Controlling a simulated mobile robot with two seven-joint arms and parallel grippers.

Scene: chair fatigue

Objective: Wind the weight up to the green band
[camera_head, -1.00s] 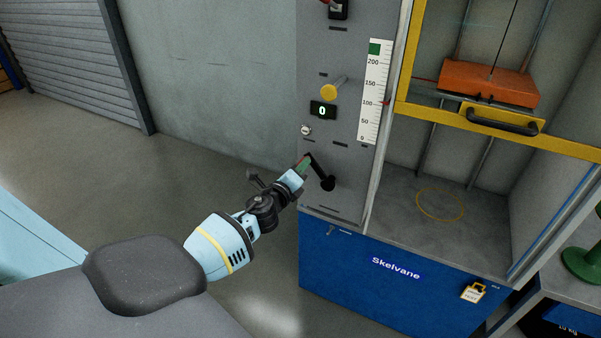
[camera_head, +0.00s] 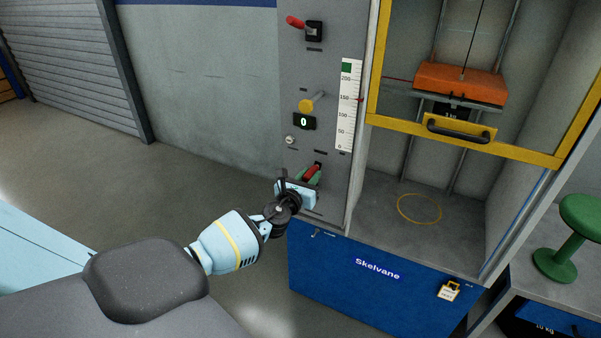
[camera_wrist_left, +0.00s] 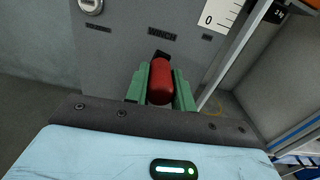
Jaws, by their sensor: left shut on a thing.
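The orange weight (camera_head: 460,83) hangs on a thin cable inside the cabinet, with a dark part below it. The white scale (camera_head: 346,110) has a green band (camera_head: 346,67) at its top, above the 200 mark. A small red pointer (camera_head: 360,100) at the scale's right edge is near 150, clearly below the band. My left gripper (camera_head: 311,175) is shut on the red crank handle (camera_head: 314,169) low on the grey panel. In the left wrist view its green fingers stand either side of the red handle (camera_wrist_left: 160,82). The crank's hub is hidden behind my gripper.
A yellow-framed guard with a black handle (camera_head: 461,130) crosses the cabinet front. A yellow knob (camera_head: 306,106), a display (camera_head: 304,122) reading 0 and a red lever (camera_head: 295,22) sit on the panel.

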